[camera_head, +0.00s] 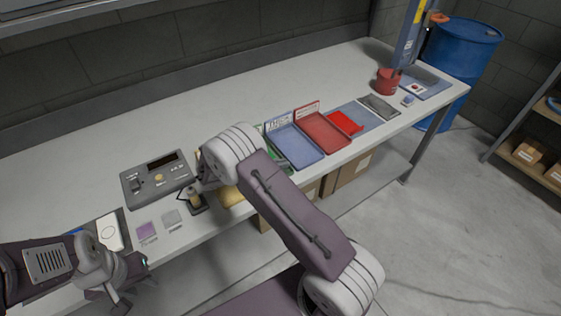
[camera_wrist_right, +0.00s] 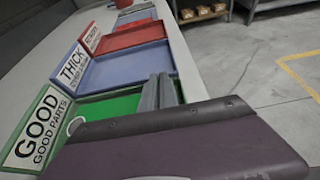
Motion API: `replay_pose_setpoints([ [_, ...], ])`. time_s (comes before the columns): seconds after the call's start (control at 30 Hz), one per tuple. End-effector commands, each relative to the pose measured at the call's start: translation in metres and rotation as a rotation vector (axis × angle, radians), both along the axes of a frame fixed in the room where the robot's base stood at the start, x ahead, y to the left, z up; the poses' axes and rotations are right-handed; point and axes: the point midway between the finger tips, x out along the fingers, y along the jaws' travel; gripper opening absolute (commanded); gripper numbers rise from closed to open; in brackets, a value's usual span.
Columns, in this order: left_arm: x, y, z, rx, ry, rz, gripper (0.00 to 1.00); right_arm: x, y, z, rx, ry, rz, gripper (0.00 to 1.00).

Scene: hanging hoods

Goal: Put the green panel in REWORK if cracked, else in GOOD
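I cannot make out the green panel in either view. The green tray with the GOOD sign (camera_wrist_right: 42,128) shows in the right wrist view; in the head view my right arm mostly covers it. The red REWORK tray (camera_head: 323,131) stands beyond the blue tray and also shows in the right wrist view (camera_wrist_right: 125,36). My right gripper's grey fingers (camera_wrist_right: 158,92) are close together in front of the green tray, with nothing visible between them. My left gripper (camera_head: 122,287) is at the bench's front left; its fingertips are unclear.
The blue THICK tray (camera_head: 297,146) sits between green and red. A grey device (camera_head: 157,179) stands left of my right arm. A purple square (camera_head: 147,230) and a grey square (camera_head: 172,218) lie near the front edge. A white device (camera_head: 110,231) is further left. The bench's back is clear.

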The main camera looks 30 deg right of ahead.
Motion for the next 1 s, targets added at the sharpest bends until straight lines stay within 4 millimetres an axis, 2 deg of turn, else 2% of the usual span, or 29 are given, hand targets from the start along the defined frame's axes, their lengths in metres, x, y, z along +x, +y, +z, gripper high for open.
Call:
replay_pose_setpoints([
  [0.1, 0.0, 0.0, -0.006, 0.0, 0.0, 0.0, 0.36, 0.0004, 0.0, -0.0087, 0.0, -0.002, 0.0, 0.0],
  [0.53, 0.0001, 0.0, -0.0015, 0.0, 0.0, 0.0, 0.36, 0.0001, 0.0007, -0.0073, 0.0, -0.001, 0.0, 0.0],
  [1.0, 0.0001, 0.0, -0.0056, 0.0, 0.0, 0.0, 0.36, 0.0, 0.0007, -0.0125, 0.0, -0.001, 0.0, 0.0],
])
